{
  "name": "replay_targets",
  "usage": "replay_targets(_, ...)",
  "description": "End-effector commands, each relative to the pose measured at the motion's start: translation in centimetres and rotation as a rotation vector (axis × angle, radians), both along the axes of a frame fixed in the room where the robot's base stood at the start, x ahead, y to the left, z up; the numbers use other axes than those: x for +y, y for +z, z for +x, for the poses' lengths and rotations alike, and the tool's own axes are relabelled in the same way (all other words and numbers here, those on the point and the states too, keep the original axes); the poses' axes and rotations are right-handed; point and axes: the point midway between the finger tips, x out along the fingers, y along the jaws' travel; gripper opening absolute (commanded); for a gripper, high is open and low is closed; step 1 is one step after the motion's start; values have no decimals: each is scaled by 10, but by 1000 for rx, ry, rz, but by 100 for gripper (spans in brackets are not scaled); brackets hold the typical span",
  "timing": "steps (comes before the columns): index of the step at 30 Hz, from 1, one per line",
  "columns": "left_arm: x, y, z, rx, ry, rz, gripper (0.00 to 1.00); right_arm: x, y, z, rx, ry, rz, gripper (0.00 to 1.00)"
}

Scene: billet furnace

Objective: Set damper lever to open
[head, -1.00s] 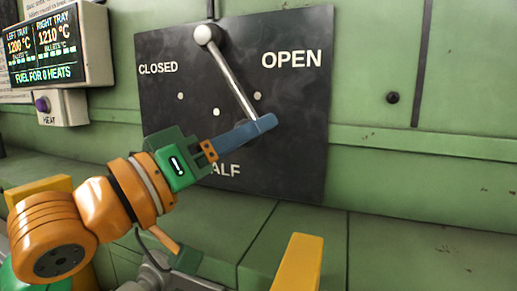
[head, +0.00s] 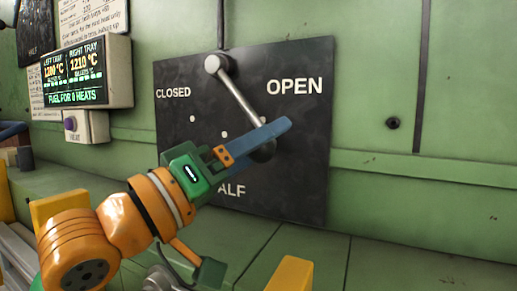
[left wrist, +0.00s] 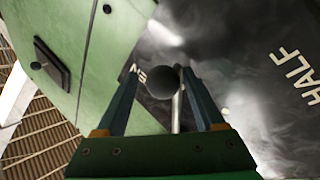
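The damper lever (head: 237,96) is a metal rod on a dark plate (head: 300,170) marked CLOSED, OPEN and HALF. It slants down and right from its pale pivot, between the HALF and OPEN labels. Its dark ball knob (head: 264,152) is partly hidden behind my left gripper's blue fingers in the head view. In the left wrist view the knob (left wrist: 163,82) sits between the two fingers of my left gripper (left wrist: 162,75), with a small gap on each side, so the gripper is open around it.
A display box (head: 88,70) with tray temperatures hangs on the green wall left of the plate, with a purple HEAT button (head: 71,124) below it. A green ledge (head: 300,245) runs under the plate. A dark round knob (head: 393,123) is on the wall at right.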

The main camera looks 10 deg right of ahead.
Motion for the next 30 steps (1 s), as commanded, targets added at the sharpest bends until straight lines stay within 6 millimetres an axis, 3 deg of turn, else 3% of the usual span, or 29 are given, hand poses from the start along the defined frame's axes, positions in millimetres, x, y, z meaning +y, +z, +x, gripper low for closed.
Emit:
replay_targets(13, 1, -5, 0, 6, 1, 7, 76, 0, -3, 0, 0, 0, 0, 0)
replay_targets(22, 46, -26, -31, 3, 2, 5, 76, -1, -36, 0, 1, 0, -2, 0)
replay_targets(30, 55, -25, -37, 6, -1, 5, 76, -1, -37, 0, 1, 1, -2, 0)
